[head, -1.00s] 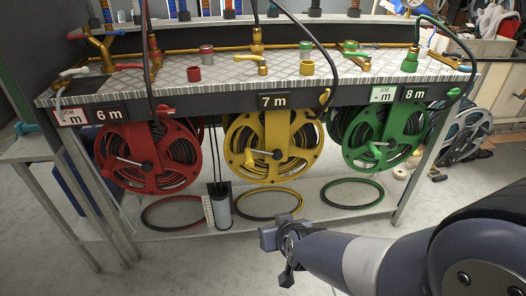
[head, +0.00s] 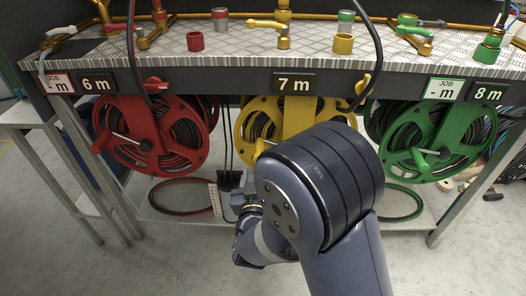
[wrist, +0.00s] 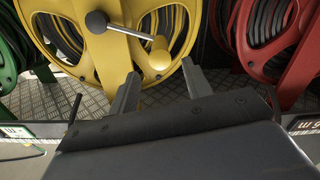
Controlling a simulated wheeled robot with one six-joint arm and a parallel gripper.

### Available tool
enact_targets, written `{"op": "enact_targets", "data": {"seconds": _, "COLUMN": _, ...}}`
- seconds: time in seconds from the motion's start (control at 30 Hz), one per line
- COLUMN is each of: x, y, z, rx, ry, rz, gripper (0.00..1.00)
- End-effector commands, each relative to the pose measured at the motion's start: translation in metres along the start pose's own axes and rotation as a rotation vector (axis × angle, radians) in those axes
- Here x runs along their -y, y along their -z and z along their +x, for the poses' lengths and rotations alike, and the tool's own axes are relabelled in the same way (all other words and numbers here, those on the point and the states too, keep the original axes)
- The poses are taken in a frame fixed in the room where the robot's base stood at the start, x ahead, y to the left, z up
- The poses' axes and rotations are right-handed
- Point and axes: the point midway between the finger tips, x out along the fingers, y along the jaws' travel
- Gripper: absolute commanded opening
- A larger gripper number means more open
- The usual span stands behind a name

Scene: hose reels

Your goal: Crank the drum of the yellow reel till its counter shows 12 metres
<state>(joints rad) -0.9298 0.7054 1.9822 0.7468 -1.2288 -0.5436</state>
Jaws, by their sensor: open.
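The yellow reel (head: 253,122) hangs under the bench in the middle, largely hidden by my arm in the head view. Its counter (head: 294,83) reads 7 m. The wrist view, upside down, shows the yellow drum (wrist: 84,60) close up. Its crank (wrist: 128,33) runs from a dark grey hub to a yellow knob (wrist: 160,55). My gripper (wrist: 160,70) is open and empty. The knob appears between the fingertips in the picture, seemingly just beyond them; contact cannot be told. The head view hides the fingers behind my arm.
The red reel (head: 133,150) with counter 6 m hangs to the left, the green reel (head: 397,135) with counter 8 m to the right. Valves and pipes stand on the bench top (head: 235,42). A hose ring (head: 183,212) lies on the low shelf. The front floor is clear.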

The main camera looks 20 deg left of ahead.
Motion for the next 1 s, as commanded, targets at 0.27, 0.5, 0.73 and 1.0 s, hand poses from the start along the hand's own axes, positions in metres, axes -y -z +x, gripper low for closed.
{"op": "enact_targets", "data": {"seconds": 0.27, "x": -0.001, "y": -0.003, "z": 0.055, "rx": 0.000, "ry": -0.003, "rz": 0.003, "gripper": 0.47}}
{"op": "enact_targets", "data": {"seconds": 0.5, "x": 0.000, "y": -0.001, "z": 0.085, "rx": 0.000, "ry": 0.000, "rz": 0.002, "gripper": 0.47}}
{"op": "enact_targets", "data": {"seconds": 0.73, "x": -0.001, "y": -0.001, "z": 0.092, "rx": 0.002, "ry": 0.001, "rz": 0.001, "gripper": 0.47}}
{"op": "enact_targets", "data": {"seconds": 1.0, "x": -0.001, "y": 0.000, "z": 0.092, "rx": 0.002, "ry": 0.001, "rz": 0.001, "gripper": 0.38}}
